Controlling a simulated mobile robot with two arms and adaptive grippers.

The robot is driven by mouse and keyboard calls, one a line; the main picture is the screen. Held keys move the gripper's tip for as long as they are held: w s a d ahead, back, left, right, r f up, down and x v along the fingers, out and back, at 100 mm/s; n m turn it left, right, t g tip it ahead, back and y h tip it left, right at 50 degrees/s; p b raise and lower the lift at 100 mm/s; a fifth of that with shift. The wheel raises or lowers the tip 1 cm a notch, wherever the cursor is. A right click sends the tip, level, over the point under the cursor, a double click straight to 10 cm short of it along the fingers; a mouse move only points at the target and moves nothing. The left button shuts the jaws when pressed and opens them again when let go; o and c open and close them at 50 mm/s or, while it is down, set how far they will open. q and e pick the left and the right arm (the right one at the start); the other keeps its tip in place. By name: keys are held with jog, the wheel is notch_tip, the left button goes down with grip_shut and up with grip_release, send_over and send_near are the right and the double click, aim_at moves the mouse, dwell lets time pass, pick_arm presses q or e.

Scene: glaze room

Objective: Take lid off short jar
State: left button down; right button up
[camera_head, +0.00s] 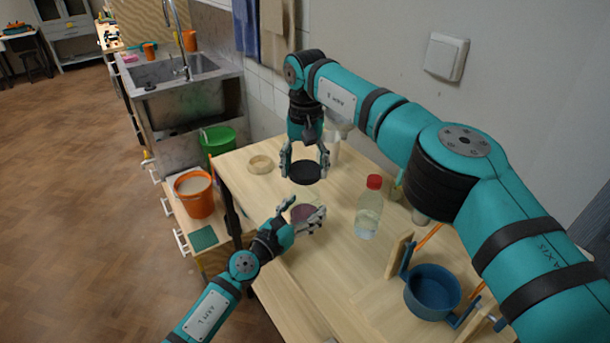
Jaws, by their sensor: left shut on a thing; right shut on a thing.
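The short jar (302,213), clear with reddish-purple contents, stands on the wooden table. My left gripper (304,211) reaches in from the lower left and is shut on the jar's sides. A dark round lid (305,173) is between the fingers of my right gripper (305,170), which points down from above and is shut on it. The lid appears above and behind the jar, apart from it. Part of the jar is hidden behind my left fingers.
A clear bottle with a red cap (369,208) stands right of the jar. A blue bowl in a holder (432,290) is at the front right. A pale ring (260,164) lies at the back left. An orange bucket (196,195) stands on the lower surface at left.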

pick_arm(q)
grip_release()
